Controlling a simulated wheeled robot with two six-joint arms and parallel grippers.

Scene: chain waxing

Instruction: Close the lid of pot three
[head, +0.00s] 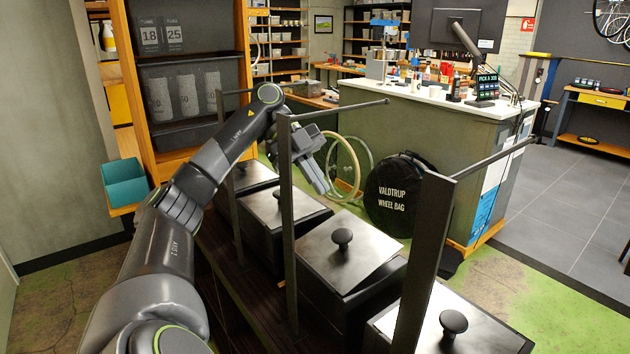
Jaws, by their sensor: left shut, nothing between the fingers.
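Several dark box-shaped pots stand in a row on a dark bench, each with a flat grey metal lid and a black knob. No number shows on them, so I cannot tell for sure which is pot three. Third from the far end, one lid (368,250) lies over its pot (345,308) and looks slightly tilted and askew. The farther lid (297,213) and the nearest lid (480,328) look flat on their pots. My left gripper (323,188) is shut and empty, pointing down above the gap between the second and third pots. My right gripper is out of view.
Upright dark posts with horizontal rods stand between the pots, one (287,230) close beside my left gripper and another (425,250) nearer. A black wheel bag (392,215) leans against the counter (420,130) behind the pots. A teal bin (125,182) is at left.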

